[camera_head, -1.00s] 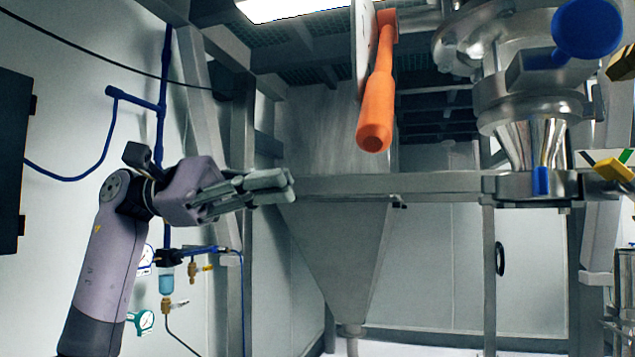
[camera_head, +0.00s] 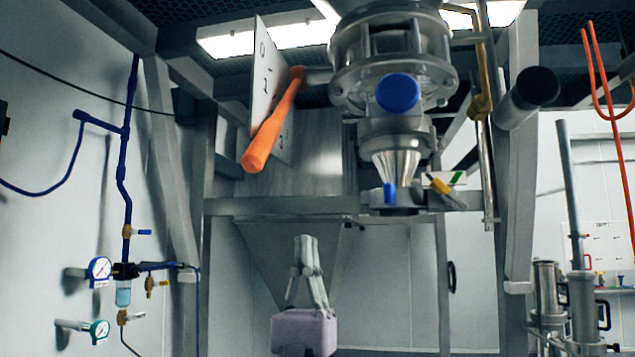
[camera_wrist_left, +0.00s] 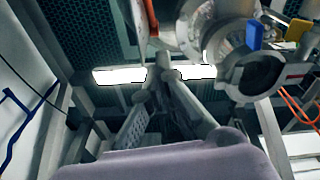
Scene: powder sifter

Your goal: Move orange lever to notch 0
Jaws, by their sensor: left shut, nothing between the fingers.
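The orange lever (camera_head: 272,128) hangs tilted down and toward me, its free end lower left and its other end at a pivot near the valve. A white plate (camera_head: 264,75) with number marks stands beside it; I cannot tell which notch the lever is in. My left gripper (camera_head: 306,240) is shut and empty at the bottom middle, fingers pointing up, below and right of the lever's free end, apart from it. In the left wrist view its fingers (camera_wrist_left: 165,62) point up toward the ceiling lights. My right gripper is not in view.
The steel valve body (camera_head: 395,60) with a blue round cap (camera_head: 398,93) is right of the lever. A grey frame beam (camera_head: 285,206) crosses above the gripper, in front of the hopper. Gauges (camera_head: 100,268) and blue pipes are on the left wall. Steel canisters (camera_head: 582,300) stand right.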

